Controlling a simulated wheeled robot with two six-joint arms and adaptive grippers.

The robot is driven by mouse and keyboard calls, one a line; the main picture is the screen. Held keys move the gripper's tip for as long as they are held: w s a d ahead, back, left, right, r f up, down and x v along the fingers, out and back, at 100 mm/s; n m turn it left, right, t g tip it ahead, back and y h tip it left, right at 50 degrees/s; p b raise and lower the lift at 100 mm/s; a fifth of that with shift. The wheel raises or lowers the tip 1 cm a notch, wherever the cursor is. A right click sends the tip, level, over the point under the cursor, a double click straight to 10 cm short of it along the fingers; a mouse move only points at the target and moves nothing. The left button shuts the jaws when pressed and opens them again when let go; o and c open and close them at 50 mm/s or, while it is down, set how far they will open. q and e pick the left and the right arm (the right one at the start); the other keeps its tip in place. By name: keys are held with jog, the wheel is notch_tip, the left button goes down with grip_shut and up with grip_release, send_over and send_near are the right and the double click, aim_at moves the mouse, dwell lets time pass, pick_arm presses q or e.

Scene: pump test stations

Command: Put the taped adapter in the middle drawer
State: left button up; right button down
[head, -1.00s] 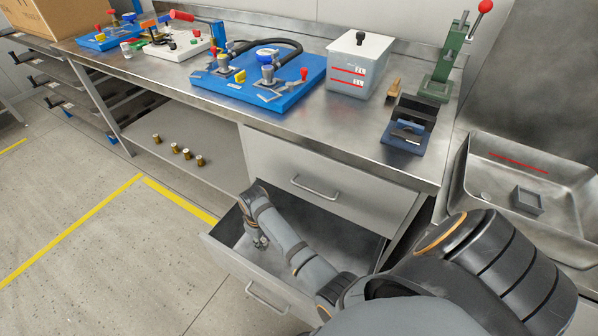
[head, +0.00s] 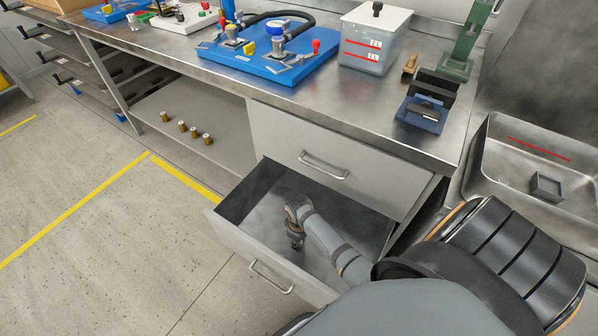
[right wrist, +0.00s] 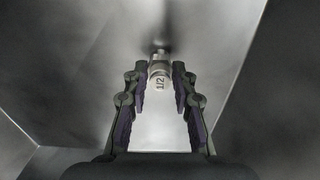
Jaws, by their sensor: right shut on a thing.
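My right gripper (head: 297,241) reaches down inside the open drawer (head: 245,249), which is below a closed upper drawer (head: 320,165). In the right wrist view, my right gripper (right wrist: 159,85) is shut on a small metal adapter (right wrist: 160,70) marked "1/2" on a pale band. The adapter is held between the fingertips over the drawer's grey interior. I cannot tell whether it touches the drawer floor. In the head view the adapter is too small to make out. My left gripper is not in view.
The steel bench (head: 225,85) carries a blue pump board (head: 270,65), a clear tank (head: 373,45) and a dark blue stand (head: 421,114). A sink (head: 510,190) is at the right. Several brass fittings (head: 182,126) stand on the lower shelf. The drawer's left part is empty.

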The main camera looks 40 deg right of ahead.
jog(key=shift+r, duration=0.1)
jog(key=c, duration=1.1)
grip_release()
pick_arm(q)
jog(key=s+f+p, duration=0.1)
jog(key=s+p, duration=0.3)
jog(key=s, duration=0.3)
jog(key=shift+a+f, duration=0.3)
pick_arm(e)
notch_tip(320, 180, up, 12)
jog(key=shift+r, duration=0.1)
